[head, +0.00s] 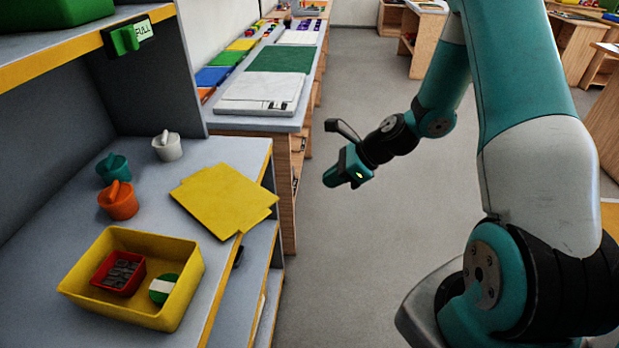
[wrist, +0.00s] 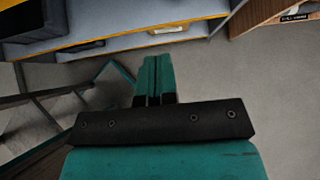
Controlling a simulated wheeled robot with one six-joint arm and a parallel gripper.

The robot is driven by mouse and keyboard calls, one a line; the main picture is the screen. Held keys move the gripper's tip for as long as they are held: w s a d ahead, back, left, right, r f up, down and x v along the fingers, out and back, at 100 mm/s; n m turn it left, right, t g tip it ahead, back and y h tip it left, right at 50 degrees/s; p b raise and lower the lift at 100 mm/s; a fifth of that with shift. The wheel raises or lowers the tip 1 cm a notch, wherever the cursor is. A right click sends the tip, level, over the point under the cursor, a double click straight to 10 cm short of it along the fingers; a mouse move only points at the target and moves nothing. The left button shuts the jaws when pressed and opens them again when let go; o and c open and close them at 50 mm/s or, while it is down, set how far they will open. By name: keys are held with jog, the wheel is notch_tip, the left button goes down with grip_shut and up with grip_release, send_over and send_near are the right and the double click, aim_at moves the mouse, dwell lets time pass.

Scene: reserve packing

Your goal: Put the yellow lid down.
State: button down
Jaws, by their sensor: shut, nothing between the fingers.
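The yellow lid (head: 223,200) is a flat yellow sheet with notched corners. It lies on the grey shelf top in the head view, and its right corner reaches the shelf's front edge. My gripper (head: 330,181) is over the open floor to the right of the lid, clear of it. Its fingers are closed together with nothing between them, as the wrist view (wrist: 153,80) shows. The lid is not seen in the wrist view.
A yellow bin (head: 185,290) on the shelf top (head: 160,225) holds a red tray (head: 117,275) and a green-and-white round thing (head: 163,288). Orange (head: 118,203), teal (head: 113,168) and white (head: 167,149) cups stand behind. The floor (head: 370,260) is free.

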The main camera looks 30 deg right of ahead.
aim_at(265, 197)
jog(key=w+a+f+p, duration=0.3)
jog(key=w+a+f, duration=0.3)
jog(key=a, duration=0.2)
jog(key=shift+a+f, duration=0.2)
jog(key=shift+a, duration=0.05)
jog(key=w+a, duration=0.1)
jog(key=a, duration=0.1)
jog(key=w+a, duration=0.2)
jog(key=shift+a, duration=0.1)
dwell(0.4)
